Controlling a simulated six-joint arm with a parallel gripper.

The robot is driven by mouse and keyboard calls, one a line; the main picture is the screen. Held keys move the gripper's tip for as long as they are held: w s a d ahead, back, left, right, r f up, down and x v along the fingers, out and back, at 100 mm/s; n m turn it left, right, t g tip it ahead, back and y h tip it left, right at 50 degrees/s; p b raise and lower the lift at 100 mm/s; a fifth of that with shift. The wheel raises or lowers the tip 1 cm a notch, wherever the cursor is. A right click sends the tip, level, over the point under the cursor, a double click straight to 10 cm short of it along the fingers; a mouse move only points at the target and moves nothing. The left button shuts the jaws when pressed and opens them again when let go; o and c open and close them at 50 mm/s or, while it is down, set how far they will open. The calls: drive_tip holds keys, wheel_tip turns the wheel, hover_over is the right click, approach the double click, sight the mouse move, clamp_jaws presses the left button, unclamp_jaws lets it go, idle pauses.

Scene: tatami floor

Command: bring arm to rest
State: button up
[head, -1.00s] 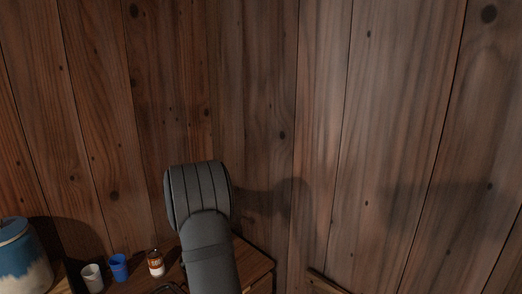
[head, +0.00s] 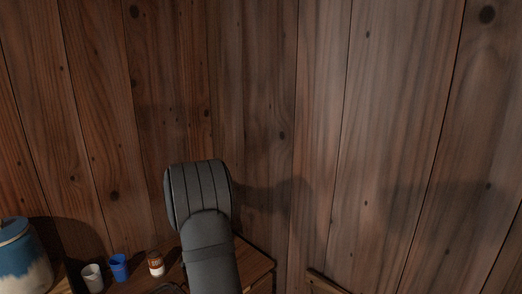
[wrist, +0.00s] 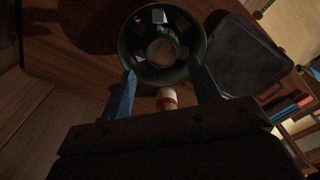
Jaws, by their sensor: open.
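My gripper (wrist: 165,88) shows in the wrist view with its two blue fingers spread apart and nothing held between them. In the head view my grey arm rises in front of the wooden wall, and the gripper itself is not visible there. A small white bottle with an orange-red label (wrist: 167,99) appears in the gap between the fingers in the wrist view, apparently beyond them. It seems to be the bottle (head: 156,264) standing on the cabinet top in the head view.
A round dark open container (wrist: 145,70) and a dark tray (wrist: 240,62) lie beyond the fingers. A blue cup (head: 118,267), a white cup (head: 92,277) and a blue-and-cream pot (head: 22,260) stand at lower left. The plank wall (head: 400,120) is close behind my arm.

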drive_tip(key=w, duration=1)
drive_tip(key=a+f, duration=0.6)
drive_tip(key=a, duration=0.1)
drive_tip(key=w+a+f, duration=0.1)
drive_tip(key=a+f, duration=0.2)
drive_tip(key=shift+w+a, duration=0.1)
drive_tip(key=shift+a, duration=0.25)
drive_tip(key=shift+f, duration=0.85)
